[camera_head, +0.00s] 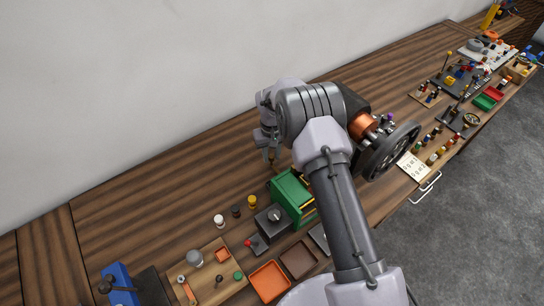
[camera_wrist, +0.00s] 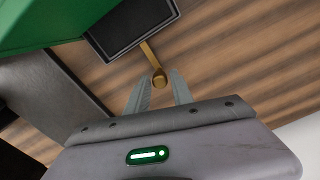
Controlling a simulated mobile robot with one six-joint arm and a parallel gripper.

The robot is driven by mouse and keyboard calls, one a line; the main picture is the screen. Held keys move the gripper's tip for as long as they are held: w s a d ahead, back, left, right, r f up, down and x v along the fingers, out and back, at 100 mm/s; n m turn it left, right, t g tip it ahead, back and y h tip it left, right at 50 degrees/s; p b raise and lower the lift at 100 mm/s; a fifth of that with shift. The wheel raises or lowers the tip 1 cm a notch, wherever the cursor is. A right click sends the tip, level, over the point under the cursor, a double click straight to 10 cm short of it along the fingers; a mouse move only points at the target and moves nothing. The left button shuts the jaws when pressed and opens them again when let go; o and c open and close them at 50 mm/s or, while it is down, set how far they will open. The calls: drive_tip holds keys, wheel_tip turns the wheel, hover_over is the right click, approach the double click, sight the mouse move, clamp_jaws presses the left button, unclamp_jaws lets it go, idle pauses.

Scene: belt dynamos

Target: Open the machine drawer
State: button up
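The green machine (camera_head: 290,196) stands on the wooden bench, just below my gripper in the head view. Its green body (camera_wrist: 40,22) fills the upper left of the wrist view. A dark drawer (camera_wrist: 132,28) with a raised rim juts out from beside the green body. A brass handle (camera_wrist: 150,52) with a round knob (camera_wrist: 159,80) sticks out from the drawer toward my gripper. My gripper (camera_wrist: 161,82) is open, its two grey fingers on either side of the knob; whether they touch it I cannot tell. The head view shows my gripper (camera_head: 270,152) beside the machine.
A grey box with a knob (camera_head: 272,220) stands left of the machine. An orange tray (camera_head: 269,282) and a brown tray (camera_head: 298,260) lie in front. Several small knobs stand nearby. Bare bench (camera_head: 150,205) lies behind, along the wall.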

drive_tip(key=shift+o, duration=0.8)
wheel_tip(320, 180, up, 17)
drive_tip(key=p, duration=0.2)
drive_tip(key=shift+r, duration=0.2)
drive_tip(key=s+d+r+m+t+y+b, duration=0.1)
drive_tip(key=s+d+r+m+b, duration=0.15)
drive_tip(key=s+r+b, duration=0.35)
drive_tip(key=s+d+r+m+t+b, duration=0.1)
drive_tip(key=s+d+r+t+b, duration=0.2)
drive_tip(key=s, duration=0.4)
drive_tip(key=s+d+f+m+b, duration=0.1)
drive_tip(key=s+f+b, duration=0.1)
drive_tip(key=s, duration=0.5)
drive_tip(key=s+d+f+m+t+b, duration=0.1)
drive_tip(key=s+f+b, duration=0.1)
drive_tip(key=s+b, duration=0.2)
drive_tip(key=s+f+m+y+b, duration=0.1)
drive_tip(key=s+f+m+b, duration=0.1)
drive_tip(key=s, duration=0.8)
drive_tip(key=shift+s+d+f+t+b, duration=0.25)
drive_tip(key=shift+s+d+t+b, duration=0.15)
drive_tip(key=shift+b, duration=0.25)
